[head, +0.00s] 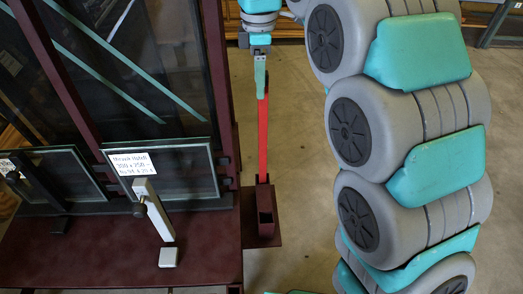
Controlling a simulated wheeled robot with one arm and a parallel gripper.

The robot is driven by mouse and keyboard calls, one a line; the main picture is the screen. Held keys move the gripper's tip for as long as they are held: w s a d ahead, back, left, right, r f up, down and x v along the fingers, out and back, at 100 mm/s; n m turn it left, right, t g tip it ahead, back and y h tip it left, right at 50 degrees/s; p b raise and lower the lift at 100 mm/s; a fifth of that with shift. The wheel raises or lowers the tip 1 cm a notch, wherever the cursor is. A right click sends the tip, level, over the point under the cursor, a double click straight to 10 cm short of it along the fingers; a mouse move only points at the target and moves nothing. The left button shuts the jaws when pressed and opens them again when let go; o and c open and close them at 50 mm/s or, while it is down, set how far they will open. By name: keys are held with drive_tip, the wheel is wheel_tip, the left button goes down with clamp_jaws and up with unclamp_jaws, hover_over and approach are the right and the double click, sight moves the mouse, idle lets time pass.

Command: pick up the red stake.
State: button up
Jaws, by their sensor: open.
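The red stake (263,135) stands upright in the middle of the head view. Its lower end goes into a dark maroon socket (265,212) at the right side of the frame's base. My gripper (260,78) is at the stake's upper end, pointing down, and is open. A grey-green finger overlaps the top of the stake in the picture. I cannot tell whether the stake lies between the fingers or behind them. The stake's very top is hidden by the gripper.
Left of the stake is a maroon frame (215,75) with glass panes. A small glass sheet (190,185) with a white label and a grey lever clamp (154,210) stand on its base (100,255). Open concrete floor (300,130) lies right of the stake.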

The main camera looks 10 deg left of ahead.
sight(263, 105)
drive_tip(key=shift+w+d+f, duration=0.1)
drive_tip(key=shift+f, duration=0.8)
drive_tip(key=shift+w+d+f, duration=0.15)
drive_tip(key=shift+f, duration=0.75)
drive_tip(key=shift+w+d+f, duration=0.1)
drive_tip(key=shift+f, duration=0.8)
clamp_jaws()
